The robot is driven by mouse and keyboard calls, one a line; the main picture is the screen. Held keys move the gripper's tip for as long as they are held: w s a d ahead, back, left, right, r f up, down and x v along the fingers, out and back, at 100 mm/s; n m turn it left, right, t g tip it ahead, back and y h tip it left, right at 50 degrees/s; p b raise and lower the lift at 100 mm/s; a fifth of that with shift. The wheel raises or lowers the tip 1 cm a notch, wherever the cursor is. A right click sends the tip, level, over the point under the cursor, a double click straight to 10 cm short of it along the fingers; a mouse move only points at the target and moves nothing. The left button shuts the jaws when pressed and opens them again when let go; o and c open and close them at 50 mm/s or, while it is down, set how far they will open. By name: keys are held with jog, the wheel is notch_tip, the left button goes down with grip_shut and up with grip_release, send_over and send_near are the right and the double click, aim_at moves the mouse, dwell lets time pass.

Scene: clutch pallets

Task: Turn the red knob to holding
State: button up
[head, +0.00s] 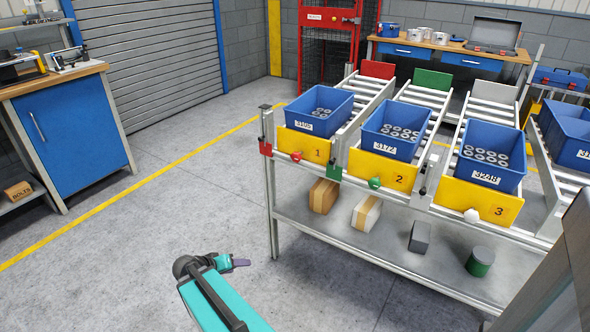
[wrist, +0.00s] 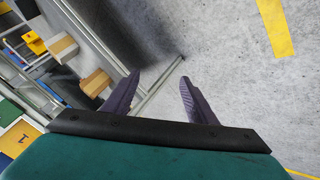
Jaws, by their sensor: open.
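The red knob (head: 296,156) sits on the yellow front plate marked 1 (head: 318,152), at the left end of the rack in the head view. A green knob (head: 375,182) is on plate 2 and a white knob (head: 471,215) is on plate 3. My gripper (head: 242,263) is low in the head view, in front of and below the rack, well apart from the red knob. In the wrist view my gripper (wrist: 158,84) is open, with its two dark fingers apart and nothing between them. Any holding mark by the knob is too small to read.
Boxes (head: 323,196) and a green can (head: 480,261) lie on the lower shelf (head: 440,268). A blue cabinet (head: 82,135) stands at left. The floor between is clear.

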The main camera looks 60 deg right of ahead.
jog(key=w+d+r+m+h+b, duration=0.1)
jog(key=d+r+m+h+b, duration=0.4)
jog(key=d+r, duration=0.9)
jog(key=m+h+b, duration=0.4)
send_near(295, 158)
jog(key=a, duration=0.4)
jog(key=shift+d, duration=0.25)
jog(key=shift+d, duration=0.15)
jog(key=shift+d+b, duration=0.4)
jog(key=shift+d, duration=6.35)
